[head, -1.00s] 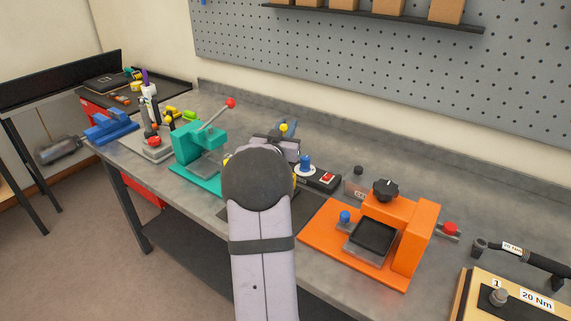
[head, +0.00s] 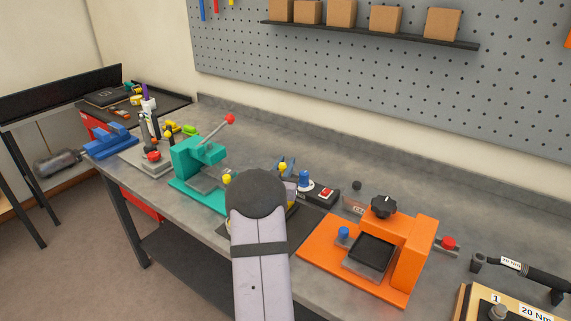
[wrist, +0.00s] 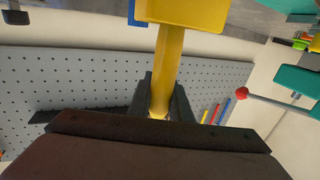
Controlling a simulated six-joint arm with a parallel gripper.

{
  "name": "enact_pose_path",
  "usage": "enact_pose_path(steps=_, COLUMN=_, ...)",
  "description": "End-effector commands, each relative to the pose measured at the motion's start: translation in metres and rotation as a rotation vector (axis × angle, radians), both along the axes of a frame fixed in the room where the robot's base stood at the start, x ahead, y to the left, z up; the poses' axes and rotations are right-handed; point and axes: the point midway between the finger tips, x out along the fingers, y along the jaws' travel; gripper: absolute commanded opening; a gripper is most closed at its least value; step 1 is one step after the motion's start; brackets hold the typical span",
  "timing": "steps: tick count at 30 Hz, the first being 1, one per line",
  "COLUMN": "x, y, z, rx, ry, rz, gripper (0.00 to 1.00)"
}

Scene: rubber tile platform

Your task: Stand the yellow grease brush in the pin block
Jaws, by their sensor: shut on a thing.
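My gripper (wrist: 162,98) is in the wrist view, its two dark fingers shut on a yellow shaft, which I take to be the yellow grease brush (wrist: 166,58). The shaft widens into a yellow block-like part at the top edge of that view, where it is cut off. A blue piece shows just left of it. In the head view my arm's dark round joint hides the gripper and most of what lies behind it. A small yellow and blue piece shows just above that joint; I cannot tell what it belongs to. I cannot make out the pin block.
A teal press (head: 195,163) with a red-knobbed lever stands left of my arm. An orange fixture (head: 400,240) stands to the right. A switch box (head: 322,196) with a red button sits behind. A dark mat (head: 301,237) lies partly under the arm.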

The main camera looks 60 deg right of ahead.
Motion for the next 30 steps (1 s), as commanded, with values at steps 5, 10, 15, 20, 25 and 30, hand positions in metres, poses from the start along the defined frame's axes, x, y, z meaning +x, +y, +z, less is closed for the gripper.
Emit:
enact_pose_path(steps=5, x=0.000, y=0.000, z=0.000, rx=-0.001, ry=0.000, rz=0.000, gripper=0.00)
enact_pose_path(steps=10, x=0.000, y=0.000, z=-0.002, rx=0.000, ry=0.000, rz=0.000, gripper=0.35)
enact_pose_path(steps=15, x=0.000, y=0.000, z=-0.002, rx=0.000, ry=0.000, rz=0.000, gripper=0.37)
enact_pose_path(steps=20, x=0.000, y=0.000, z=-0.002, rx=0.000, ry=0.000, rz=0.000, gripper=0.37)
enact_pose_path(steps=25, x=-0.001, y=0.003, z=-0.004, rx=0.000, ry=0.000, rz=0.001, gripper=0.37)
enact_pose_path(steps=30, x=-0.006, y=0.020, z=-0.005, rx=0.000, ry=0.000, rz=0.003, gripper=0.37)
